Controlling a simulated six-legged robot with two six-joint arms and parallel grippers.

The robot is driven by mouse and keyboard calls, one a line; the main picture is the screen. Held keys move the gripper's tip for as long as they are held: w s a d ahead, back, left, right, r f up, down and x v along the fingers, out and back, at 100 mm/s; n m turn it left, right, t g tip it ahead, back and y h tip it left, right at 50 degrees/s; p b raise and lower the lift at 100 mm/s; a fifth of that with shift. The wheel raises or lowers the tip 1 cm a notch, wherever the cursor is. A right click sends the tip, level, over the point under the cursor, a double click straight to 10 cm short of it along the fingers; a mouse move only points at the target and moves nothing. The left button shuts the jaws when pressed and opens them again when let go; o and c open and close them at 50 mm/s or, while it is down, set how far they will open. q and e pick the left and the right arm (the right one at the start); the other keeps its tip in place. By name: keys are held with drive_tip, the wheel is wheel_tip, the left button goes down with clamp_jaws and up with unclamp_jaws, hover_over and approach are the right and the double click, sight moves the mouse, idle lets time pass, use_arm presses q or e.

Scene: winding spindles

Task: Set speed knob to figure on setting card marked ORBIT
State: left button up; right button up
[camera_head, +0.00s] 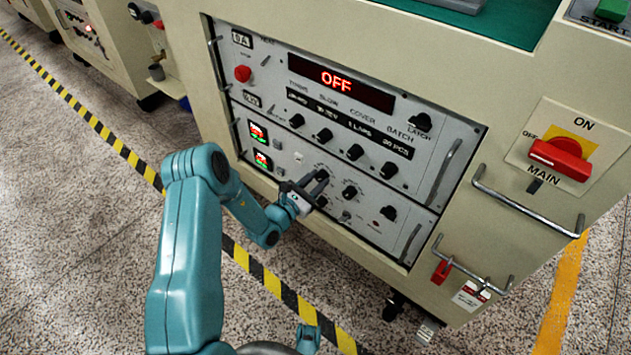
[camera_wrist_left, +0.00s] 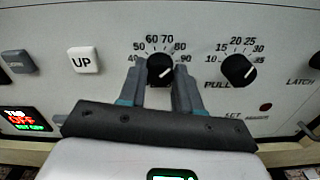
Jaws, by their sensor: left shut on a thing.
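My left gripper (camera_head: 312,186) reaches the lower panel of the machine from the left. In the left wrist view its two fingers (camera_wrist_left: 159,88) are on either side of a black round knob (camera_wrist_left: 160,68) and shut on it. A scale around this knob reads from 40 through 60, 70 and 80 to 90. The knob's white mark is small, and I cannot tell its exact figure. I cannot see the word ORBIT on any card. A small red and white card (camera_head: 471,296) hangs at the lower right, its print too small to read.
A second knob (camera_wrist_left: 238,69), with a scale from 10 to 35, sits to the right. A white UP button (camera_wrist_left: 83,60) is to the left. The display (camera_head: 337,82) reads OFF. Metal handles (camera_head: 526,208) and a red MAIN switch (camera_head: 560,158) stand out at the right.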

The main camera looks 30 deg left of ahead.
use_arm(q)
drive_tip(key=n+p, duration=0.1)
drive_tip(key=n, duration=0.2)
drive_tip(key=n+p, duration=0.1)
drive_tip(key=n, duration=0.2)
drive_tip(key=shift+n+p, duration=0.3)
drive_tip(key=shift+p, duration=0.1)
drive_tip(key=n+p, duration=0.1)
drive_tip(key=n, duration=0.2)
drive_tip(key=shift+n, duration=0.3)
drive_tip(key=n, duration=0.3)
drive_tip(key=shift+n+p, duration=0.3)
drive_tip(key=n, duration=0.5)
drive_tip(key=shift+f+p, duration=0.1)
drive_tip(key=shift+p, duration=0.25)
drive_tip(key=shift+n, duration=2.5)
